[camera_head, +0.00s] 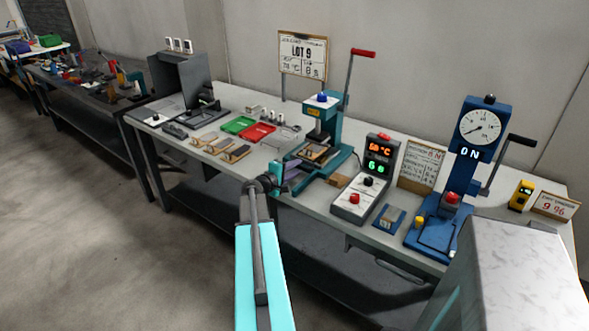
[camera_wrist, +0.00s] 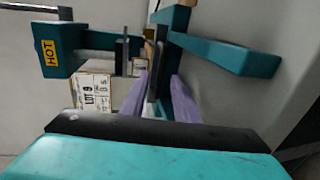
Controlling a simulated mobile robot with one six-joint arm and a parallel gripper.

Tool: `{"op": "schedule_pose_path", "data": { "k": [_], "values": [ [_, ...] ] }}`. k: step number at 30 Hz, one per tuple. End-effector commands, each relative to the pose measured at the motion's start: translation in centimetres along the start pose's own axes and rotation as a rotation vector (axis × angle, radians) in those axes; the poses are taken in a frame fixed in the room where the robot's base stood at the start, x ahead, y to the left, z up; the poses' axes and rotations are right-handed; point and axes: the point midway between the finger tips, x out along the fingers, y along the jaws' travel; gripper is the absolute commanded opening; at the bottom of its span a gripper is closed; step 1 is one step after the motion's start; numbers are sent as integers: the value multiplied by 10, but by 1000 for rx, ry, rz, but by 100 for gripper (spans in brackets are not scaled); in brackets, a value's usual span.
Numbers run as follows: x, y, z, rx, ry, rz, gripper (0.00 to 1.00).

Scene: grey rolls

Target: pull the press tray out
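The teal press (camera_head: 328,125) stands on the bench with a red-tipped lever raised behind it. Its tray (camera_head: 317,154) is low in the press, under the head, and looks flat and brownish. My gripper (camera_head: 291,172) is at the front left of the press, close to the tray. In the wrist view, the two purple fingers of my gripper (camera_wrist: 159,97) stand apart. A thin edge, seemingly the tray (camera_wrist: 154,80), shows between them; I cannot tell whether either finger touches it. The press head with its HOT label (camera_wrist: 50,52) is at the left there.
Right of the press stand a control box (camera_head: 368,180) with lit displays and a blue press with a dial (camera_head: 479,128). Green (camera_head: 238,125) and red (camera_head: 258,132) trays lie to the left. A LOT 9 sign (camera_head: 303,54) stands behind.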

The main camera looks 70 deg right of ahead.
Motion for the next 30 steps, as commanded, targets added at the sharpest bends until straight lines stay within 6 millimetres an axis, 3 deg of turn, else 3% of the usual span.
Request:
{"op": "schedule_pose_path", "data": {
  "k": [13, 18, 23, 24, 30],
  "values": [
    [6, 0, 1, 1, -1, 0, 28],
    [6, 0, 1, 1, -1, 0, 0],
    [6, 0, 1, 1, -1, 0, 0],
    [-8, -2, 4, 0, 2, -1, 0],
    [3, -1, 2, 1, -3, 0, 0]
  ]
}}
